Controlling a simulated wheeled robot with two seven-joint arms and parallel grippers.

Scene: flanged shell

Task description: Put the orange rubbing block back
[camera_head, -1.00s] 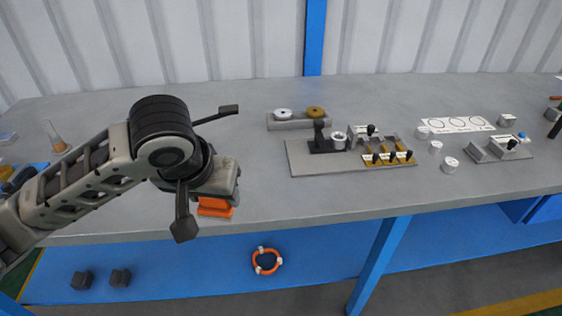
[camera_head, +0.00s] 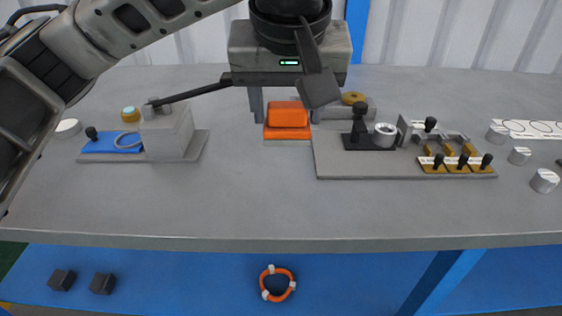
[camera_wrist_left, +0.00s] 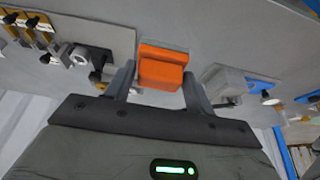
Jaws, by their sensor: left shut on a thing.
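The orange rubbing block (camera_head: 288,116) is a two-step orange block, held between the two fingers of my left gripper (camera_head: 287,108). It also shows in the left wrist view (camera_wrist_left: 162,66), with one finger of the gripper (camera_wrist_left: 158,84) at each side. The left gripper is shut on it and points down over the bench. The block is in front of a grey holder (camera_head: 364,108) with a brass-coloured disc (camera_head: 354,97), and hides part of it. I cannot tell whether the block touches the bench top. My right gripper is not in view.
Right of the block, a grey board (camera_head: 340,165) bears a black post, a metal ring and several black-knobbed levers. At the left is a grey fixture (camera_head: 168,135) with a blue pad. Loose metal cylinders (camera_head: 519,155) stand at the right. The front bench top (camera_head: 250,205) is clear.

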